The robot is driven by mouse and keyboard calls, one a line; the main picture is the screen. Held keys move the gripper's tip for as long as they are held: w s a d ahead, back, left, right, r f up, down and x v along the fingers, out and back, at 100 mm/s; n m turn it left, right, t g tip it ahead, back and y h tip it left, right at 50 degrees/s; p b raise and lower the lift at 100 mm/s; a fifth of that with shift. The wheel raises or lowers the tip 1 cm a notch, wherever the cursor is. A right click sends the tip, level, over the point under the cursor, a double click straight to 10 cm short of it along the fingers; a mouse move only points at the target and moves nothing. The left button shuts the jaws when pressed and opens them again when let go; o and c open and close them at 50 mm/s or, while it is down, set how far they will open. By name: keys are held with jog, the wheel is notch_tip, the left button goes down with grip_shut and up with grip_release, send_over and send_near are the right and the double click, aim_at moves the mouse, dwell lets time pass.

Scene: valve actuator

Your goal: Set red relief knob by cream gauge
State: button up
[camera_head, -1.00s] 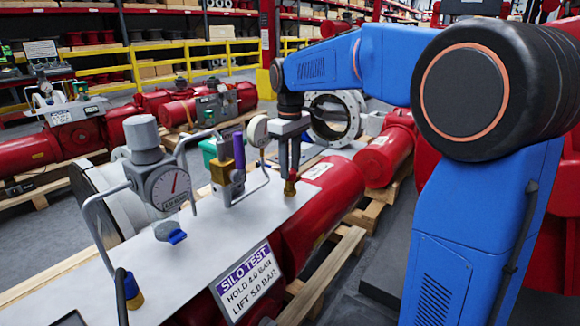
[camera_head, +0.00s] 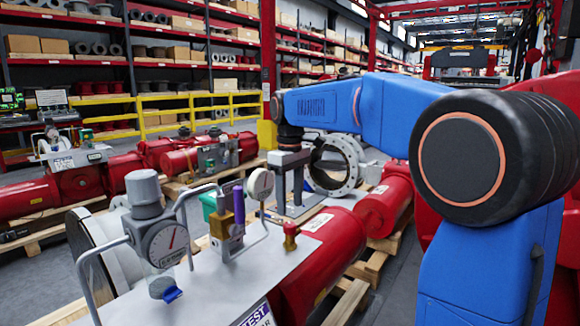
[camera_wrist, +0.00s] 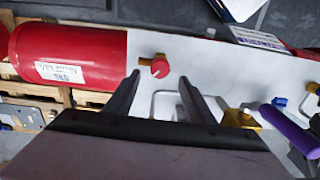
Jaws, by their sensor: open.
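The red relief knob (camera_head: 291,229) sits on a brass fitting on the silver panel, with its red cap upright. The wrist view shows the same red knob (camera_wrist: 160,67) from above, with brass fitting to its left. My gripper (camera_head: 290,196) is open and empty. Its fingers are above and behind the knob in the head view; in the wrist view the fingertips (camera_wrist: 159,80) lie apart on either side below the knob, not touching it. The cream gauge (camera_head: 260,183) stands left of my gripper on a bent pipe; its reading is too small to tell.
A larger grey gauge (camera_head: 166,244) with a red needle stands at left, above a blue-handled valve (camera_head: 171,294). A purple-handled brass valve (camera_head: 238,208) stands between the gauges. Bent pipes rise close by. The sign (camera_head: 258,315) is mostly cut off.

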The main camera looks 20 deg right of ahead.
aim_at(290, 224)
notch_tip(290, 224, up, 11)
jog(key=shift+r, duration=0.2)
jog(key=shift+s, duration=0.1)
dwell(0.5)
jog(key=s+d+f+m+t, duration=0.2)
jog(key=s+f+m, duration=0.1)
jog(key=s+f, duration=1.1)
jog(key=s+d+f+m+t, duration=0.2)
jog(key=s+d+f+m, duration=0.1)
jog(key=s+f, duration=1.1)
jog(key=s+m, duration=0.1)
jog(key=s, duration=0.3)
jog(key=shift+s+d+t, duration=0.15)
jog(key=shift+s+t, duration=0.2)
jog(key=shift+t, duration=0.05)
jog(key=shift+r, duration=0.15)
dwell(1.8)
